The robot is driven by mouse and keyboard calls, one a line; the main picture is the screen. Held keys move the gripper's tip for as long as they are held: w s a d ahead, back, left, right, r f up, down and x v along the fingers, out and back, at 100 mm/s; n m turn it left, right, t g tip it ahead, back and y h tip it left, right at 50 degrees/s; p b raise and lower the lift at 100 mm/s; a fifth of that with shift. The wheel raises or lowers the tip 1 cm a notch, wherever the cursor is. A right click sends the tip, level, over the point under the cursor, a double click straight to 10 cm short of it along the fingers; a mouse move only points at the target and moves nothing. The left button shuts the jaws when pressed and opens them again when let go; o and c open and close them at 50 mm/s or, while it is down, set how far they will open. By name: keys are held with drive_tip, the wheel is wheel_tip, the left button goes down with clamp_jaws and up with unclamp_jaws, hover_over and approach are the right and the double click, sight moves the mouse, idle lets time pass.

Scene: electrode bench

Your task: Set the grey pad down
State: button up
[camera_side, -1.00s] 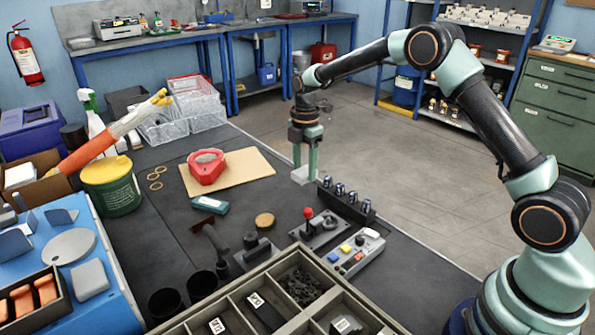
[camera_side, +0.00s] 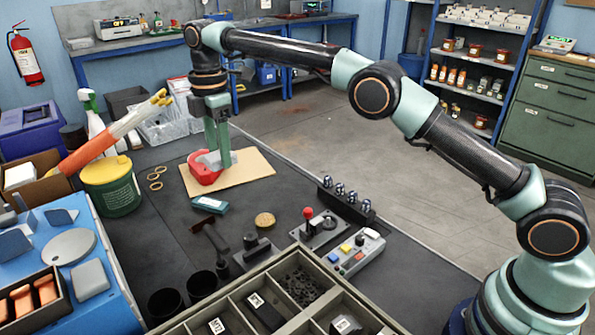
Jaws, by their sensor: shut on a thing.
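My gripper (camera_side: 217,158) points down at the red holder (camera_side: 198,175) and is shut on the grey pad (camera_side: 211,160). The pad is a small light grey block between the fingertips. It is at the red holder, overlapping its right side in this view. I cannot tell whether the pad touches the holder or hangs just above it. The red holder lies on a tan board (camera_side: 255,166). My fingers and the pad hide much of the holder's middle and right side.
A green tub (camera_side: 112,195) and orange-white rod (camera_side: 95,147) stand left of the board. A teal device (camera_side: 210,204), a round tan disc (camera_side: 265,219) and a red-knobbed joystick (camera_side: 308,218) lie in front. The board's right part is clear.

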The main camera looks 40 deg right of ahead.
sight(232, 235)
drive_tip(key=shift+s+a+f, duration=0.1)
drive_tip(key=shift+a+f, duration=0.05)
drive_tip(key=shift+a, duration=0.1)
wheel_tip(232, 235, down, 19)
drive_tip(key=shift+f, duration=0.2)
drive_tip(key=shift+f, duration=0.1)
idle(0.3)
drive_tip(key=o, duration=1.2)
